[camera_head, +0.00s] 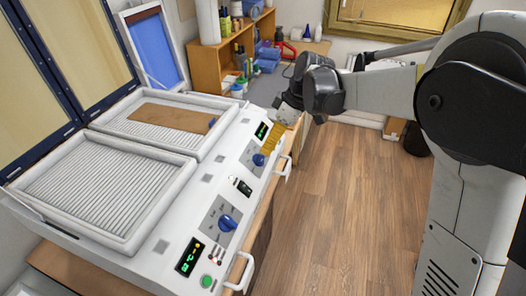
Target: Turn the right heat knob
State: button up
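The white forming machine (193,253) has two blue heat knobs on its sloped front panel. The right heat knob (258,159) is the farther one, on a grey dial plate, and the left knob (227,222) is nearer to the camera. My arm reaches in from the right, and my gripper (284,106) is beyond and above the right knob, near the panel's far end. It looks apart from the knob. The fingers are small and partly hidden, so I cannot tell their opening. A yellow piece (271,138) shows between gripper and knob; I cannot tell what it is.
Two ribbed beds (110,195) lie on top, the far one holding a brown sheet (170,117). Handles (240,272) stick out along the front edge. A far green display (262,131) sits near my gripper. A wooden shelf (205,63) stands behind. The wooden floor is clear.

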aim_at(262, 156)
jog(key=x, duration=0.8)
jog(key=shift+b, duration=0.4)
jog(key=shift+r, duration=0.1)
jog(key=c, duration=1.2)
